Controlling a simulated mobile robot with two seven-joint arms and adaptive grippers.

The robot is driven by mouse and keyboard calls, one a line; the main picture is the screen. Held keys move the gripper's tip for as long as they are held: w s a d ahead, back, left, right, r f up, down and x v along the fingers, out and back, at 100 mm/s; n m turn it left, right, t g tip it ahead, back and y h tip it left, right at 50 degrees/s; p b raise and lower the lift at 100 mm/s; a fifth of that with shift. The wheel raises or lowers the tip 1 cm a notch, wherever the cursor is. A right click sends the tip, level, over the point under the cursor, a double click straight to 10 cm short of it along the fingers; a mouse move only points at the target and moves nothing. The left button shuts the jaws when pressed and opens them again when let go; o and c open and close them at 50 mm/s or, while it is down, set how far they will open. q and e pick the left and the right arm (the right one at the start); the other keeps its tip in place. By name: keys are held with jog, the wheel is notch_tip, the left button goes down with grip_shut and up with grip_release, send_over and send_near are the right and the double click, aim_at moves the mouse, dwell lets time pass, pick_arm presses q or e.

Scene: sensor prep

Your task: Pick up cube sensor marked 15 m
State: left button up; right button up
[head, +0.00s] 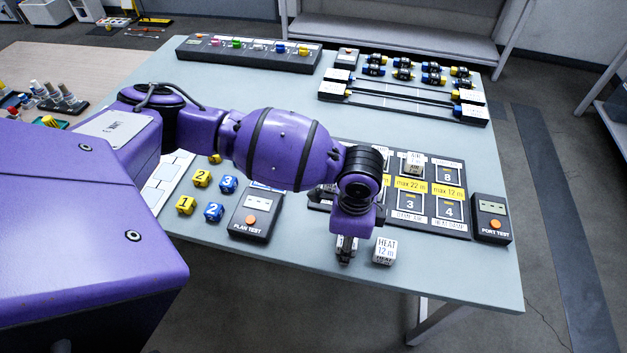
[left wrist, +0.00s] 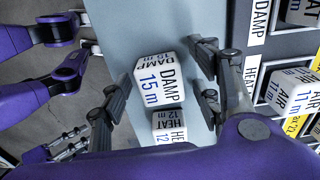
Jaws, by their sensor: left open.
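In the left wrist view, a white cube marked DAMP 15 m (left wrist: 158,80) sits on the table near its edge. My left gripper (left wrist: 165,95) is open, with one finger on either side of this cube and gaps visible.
A dark board with numbered slots (head: 462,218) lies behind the cubes, with a white AIR cube (head: 413,163) on it. A PLAN TEST box (head: 250,230) is left and a PORT TEST box (head: 491,230) right. The table's front edge is close to the gripper.

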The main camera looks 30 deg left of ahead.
pick_arm(q)
jog(key=shift+w+r, duration=0.1)
jog(key=shift+w, duration=0.05)
jog(key=c, duration=1.2)
jog(key=shift+c, duration=0.2)
jog(key=shift+r, duration=0.1)
